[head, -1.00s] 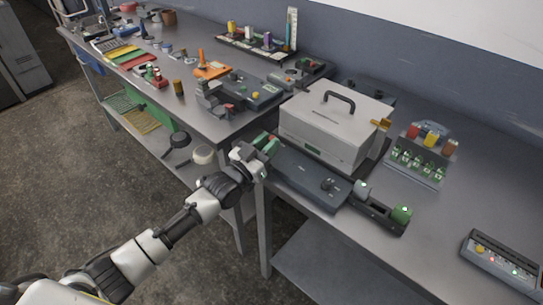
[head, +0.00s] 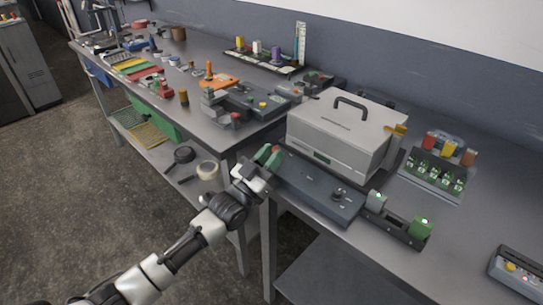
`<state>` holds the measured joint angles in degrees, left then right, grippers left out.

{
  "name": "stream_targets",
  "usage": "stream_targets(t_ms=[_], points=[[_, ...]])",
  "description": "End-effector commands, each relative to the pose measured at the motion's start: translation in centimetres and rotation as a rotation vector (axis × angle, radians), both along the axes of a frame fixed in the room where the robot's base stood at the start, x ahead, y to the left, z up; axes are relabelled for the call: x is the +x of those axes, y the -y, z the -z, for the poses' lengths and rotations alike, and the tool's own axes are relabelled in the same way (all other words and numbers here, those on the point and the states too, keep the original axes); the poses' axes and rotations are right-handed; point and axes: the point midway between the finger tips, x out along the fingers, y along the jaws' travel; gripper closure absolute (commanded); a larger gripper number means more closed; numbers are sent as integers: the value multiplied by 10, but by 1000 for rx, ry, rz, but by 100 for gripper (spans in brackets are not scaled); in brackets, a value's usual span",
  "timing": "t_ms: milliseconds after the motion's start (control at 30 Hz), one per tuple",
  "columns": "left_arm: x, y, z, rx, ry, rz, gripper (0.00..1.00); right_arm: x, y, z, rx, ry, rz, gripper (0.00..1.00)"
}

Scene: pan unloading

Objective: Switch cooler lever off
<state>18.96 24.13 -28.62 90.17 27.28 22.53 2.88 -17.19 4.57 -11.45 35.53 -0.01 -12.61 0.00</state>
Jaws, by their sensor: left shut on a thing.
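A light grey box (head: 338,135) with a black handle on top and a small green display stands on the right-hand bench; I take it for the cooler. At its front left, by the end of a dark control panel (head: 318,190), is a small lever (head: 277,150) with a red end, partly hidden by my gripper. My left gripper (head: 268,160) is at this lever, shut on it; green shows between or on its fingers. The exact grip is too small to see clearly. My right gripper is not in view.
The left bench (head: 205,125) holds trays and tools. A gap separates the benches at the front.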

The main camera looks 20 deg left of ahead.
Motion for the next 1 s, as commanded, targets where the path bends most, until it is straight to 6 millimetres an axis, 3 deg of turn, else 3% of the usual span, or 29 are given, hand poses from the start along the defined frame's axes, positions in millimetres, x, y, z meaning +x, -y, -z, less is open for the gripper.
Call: stream_targets(t_ms=[33, 167, 200, 567, 1000], points=[[0, 0, 0, -1, 0, 0, 75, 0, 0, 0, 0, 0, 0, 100], [0, 0, 0, -1, 0, 0, 55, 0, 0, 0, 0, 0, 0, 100], [0, 0, 0, -1, 0, 0, 53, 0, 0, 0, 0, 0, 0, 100], [-7, -3, 6, 0, -2, 0, 53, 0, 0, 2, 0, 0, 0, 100], [-70, -36, 45, 1, -4, 0, 53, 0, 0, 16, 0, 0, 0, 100]])
